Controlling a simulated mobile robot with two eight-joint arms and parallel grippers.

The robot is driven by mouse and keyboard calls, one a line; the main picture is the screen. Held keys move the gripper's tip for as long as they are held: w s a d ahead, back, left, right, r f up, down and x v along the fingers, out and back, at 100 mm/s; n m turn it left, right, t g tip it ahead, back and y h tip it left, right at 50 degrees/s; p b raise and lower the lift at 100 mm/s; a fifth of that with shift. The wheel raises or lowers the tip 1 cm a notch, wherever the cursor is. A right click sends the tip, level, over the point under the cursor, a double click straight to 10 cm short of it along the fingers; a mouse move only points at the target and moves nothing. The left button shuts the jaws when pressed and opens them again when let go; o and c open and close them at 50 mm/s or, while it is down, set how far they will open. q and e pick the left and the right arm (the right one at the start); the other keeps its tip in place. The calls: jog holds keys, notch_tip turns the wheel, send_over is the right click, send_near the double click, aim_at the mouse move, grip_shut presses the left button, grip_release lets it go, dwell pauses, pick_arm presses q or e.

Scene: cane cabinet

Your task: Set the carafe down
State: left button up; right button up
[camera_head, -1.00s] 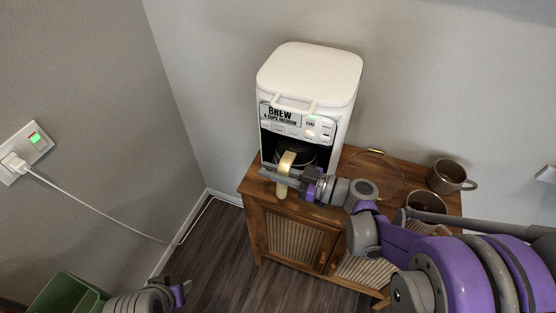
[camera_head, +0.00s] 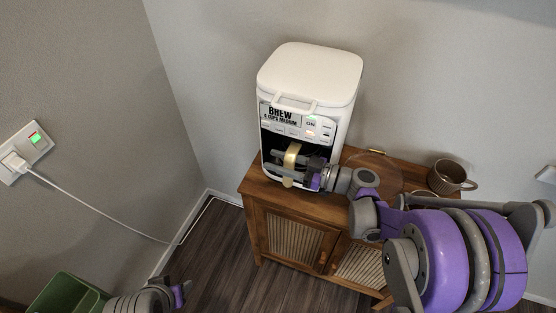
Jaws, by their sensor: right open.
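The carafe stands inside the dark bay of the white coffee maker (camera_head: 311,75); its pale gold handle (camera_head: 291,155) faces out, and its dark body is mostly hidden by the bay and my gripper. My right gripper (camera_head: 275,171) is open, with its grey fingers at either side of the lower handle. Whether a finger still touches the handle cannot be told. My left gripper (camera_head: 181,292) is at the bottom edge, far from the carafe, and its jaws are not clear.
The coffee maker stands on a wooden cabinet (camera_head: 262,187) with cane doors. A brown mug (camera_head: 447,176) and a clear round lid-like thing (camera_head: 376,152) are to its right. A green bin (camera_head: 62,296) is at lower left. A cord runs from the wall socket (camera_head: 25,150).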

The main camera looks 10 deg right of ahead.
jog(key=shift+f, duration=0.1)
jog(key=v, duration=1)
jog(key=s+a+f+m+g+h, duration=0.5)
jog(key=s+a+f+m+h, duration=0.15)
jog(key=s+a+f, duration=0.2)
jog(key=s+d+f+m+h, duration=0.1)
jog(key=s+d+m+h, duration=0.3)
jog(key=s+d+h, duration=0.2)
jog(key=s+h, duration=0.2)
jog(key=s, duration=0.1)
jog(key=shift+s+d+m+b, duration=0.25)
jog(key=shift+s+m+b, duration=0.05)
jog(key=shift+m, duration=0.05)
jog(key=shift+d+h, duration=0.1)
jog(key=shift+h, duration=0.15)
